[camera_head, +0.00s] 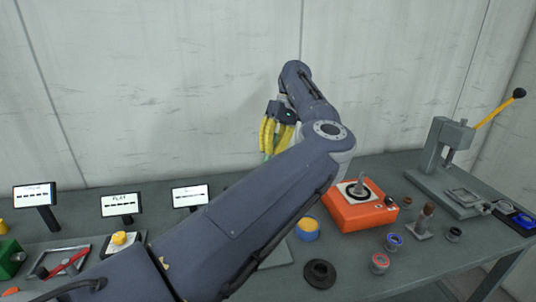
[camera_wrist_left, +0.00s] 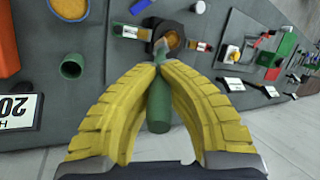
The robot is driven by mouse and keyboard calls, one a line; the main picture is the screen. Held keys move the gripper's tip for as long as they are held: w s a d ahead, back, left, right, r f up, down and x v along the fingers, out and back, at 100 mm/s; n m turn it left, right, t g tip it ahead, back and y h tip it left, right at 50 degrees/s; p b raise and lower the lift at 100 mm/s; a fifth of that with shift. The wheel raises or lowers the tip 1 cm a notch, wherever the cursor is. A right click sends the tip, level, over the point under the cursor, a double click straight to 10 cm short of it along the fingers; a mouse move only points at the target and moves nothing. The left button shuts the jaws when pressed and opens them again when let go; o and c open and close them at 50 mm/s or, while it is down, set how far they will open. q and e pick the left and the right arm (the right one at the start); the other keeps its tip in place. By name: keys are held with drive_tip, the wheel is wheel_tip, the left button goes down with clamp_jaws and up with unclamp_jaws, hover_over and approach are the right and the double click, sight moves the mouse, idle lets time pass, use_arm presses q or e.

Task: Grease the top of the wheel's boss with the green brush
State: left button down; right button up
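My left gripper (camera_head: 278,135) is raised in front of the back wall in the head view, its yellow fingers pointing down. In the left wrist view its fingers (camera_wrist_left: 158,68) close at their tips around the green brush (camera_wrist_left: 158,105). The brush's far end overlaps a dark round part (camera_wrist_left: 176,29) with an orange-brown centre; I cannot tell whether they touch. This part may be the wheel with its boss, but I cannot be sure. In the head view my left arm hides much of the middle bench. My right gripper is not in view.
A blue pot of yellow stuff (camera_head: 306,230) stands beside an orange heater-like box (camera_head: 350,215). A black ring (camera_head: 319,273) and small bushings lie in front. A lever press (camera_head: 445,150) stands at right. Small signs (camera_head: 121,205) stand at left. A green cup (camera_wrist_left: 74,66) shows in the wrist view.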

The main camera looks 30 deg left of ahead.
use_arm(q)
drive_tip(key=shift+f, duration=0.15)
idle(0.4)
drive_tip(key=s+a+f, duration=0.2)
drive_tip(key=s+f, duration=0.1)
drive_tip(key=f, duration=0.3)
drive_tip(key=shift+a+h, duration=0.3)
drive_tip(key=shift+s+a+f, duration=0.2)
drive_tip(key=shift+f, duration=0.2)
drive_tip(key=shift+s+a+f, duration=0.15)
drive_tip(key=shift+f, duration=0.25)
idle(1.2)
drive_tip(key=shift+s+a+r, duration=0.45)
drive_tip(key=shift+s+r, duration=0.05)
drive_tip(key=shift+s, duration=0.25)
drive_tip(key=shift+s+a+r, duration=0.4)
drive_tip(key=shift+s+r, duration=0.1)
drive_tip(key=shift+s, duration=0.25)
drive_tip(key=shift+w+d+f, duration=0.45)
drive_tip(key=shift+w+f, duration=0.05)
drive_tip(key=shift+w, duration=0.3)
drive_tip(key=shift+w+d+f, duration=0.45)
drive_tip(key=shift+w+f, duration=0.05)
drive_tip(key=shift+w, duration=0.25)
